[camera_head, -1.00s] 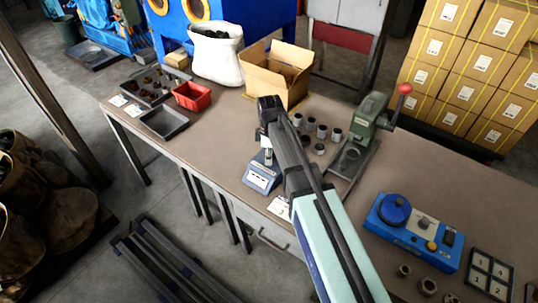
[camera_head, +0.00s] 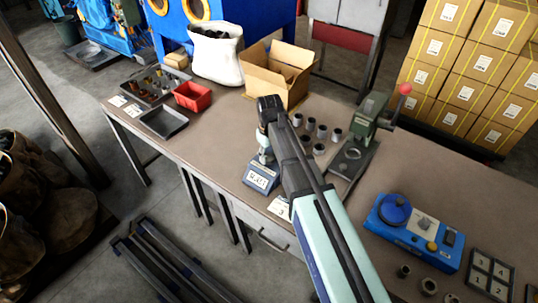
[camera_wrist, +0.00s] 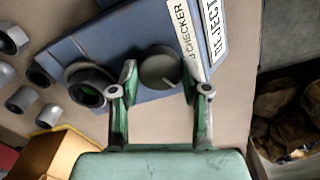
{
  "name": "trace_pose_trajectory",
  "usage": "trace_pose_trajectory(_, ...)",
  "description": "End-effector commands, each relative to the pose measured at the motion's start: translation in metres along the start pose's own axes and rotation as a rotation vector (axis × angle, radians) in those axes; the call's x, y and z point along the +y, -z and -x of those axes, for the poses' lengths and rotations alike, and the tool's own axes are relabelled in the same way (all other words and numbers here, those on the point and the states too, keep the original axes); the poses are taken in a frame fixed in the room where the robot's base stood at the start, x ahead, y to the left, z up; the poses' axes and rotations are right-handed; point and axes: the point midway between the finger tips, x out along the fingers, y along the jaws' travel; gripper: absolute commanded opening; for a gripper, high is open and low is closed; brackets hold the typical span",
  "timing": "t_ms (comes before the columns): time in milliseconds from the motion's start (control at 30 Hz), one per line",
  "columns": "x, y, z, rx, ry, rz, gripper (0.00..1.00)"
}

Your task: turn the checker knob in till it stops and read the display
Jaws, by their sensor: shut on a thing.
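The blue checker (camera_head: 262,176) stands near the table's front edge, left of my arm. It also shows in the wrist view (camera_wrist: 140,48), with a label ending in CHECKER and a white display (camera_wrist: 214,30) that reads REJECT. The dark round knob (camera_wrist: 160,67) sits between the two fingers of my gripper (camera_wrist: 159,80), which is shut on it. A dark grey ring-shaped part (camera_wrist: 88,88), greenish inside, sits on the checker beside the knob. In the head view my arm hides most of the gripper and the knob.
Several grey ring parts (camera_head: 310,124) stand behind the checker. A green press (camera_head: 368,118) with a red-knobbed lever is to the right. A red bin (camera_head: 192,97), an empty dark tray (camera_head: 164,122) and an open cardboard box (camera_head: 276,76) are also on the table.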

Motion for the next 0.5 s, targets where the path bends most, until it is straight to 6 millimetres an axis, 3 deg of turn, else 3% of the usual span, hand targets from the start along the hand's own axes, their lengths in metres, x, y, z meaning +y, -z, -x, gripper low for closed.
trace_pose_trajectory(500, -0.0006, -0.0011, -0.0013, -0.003, 0.001, -0.490, 0.11)
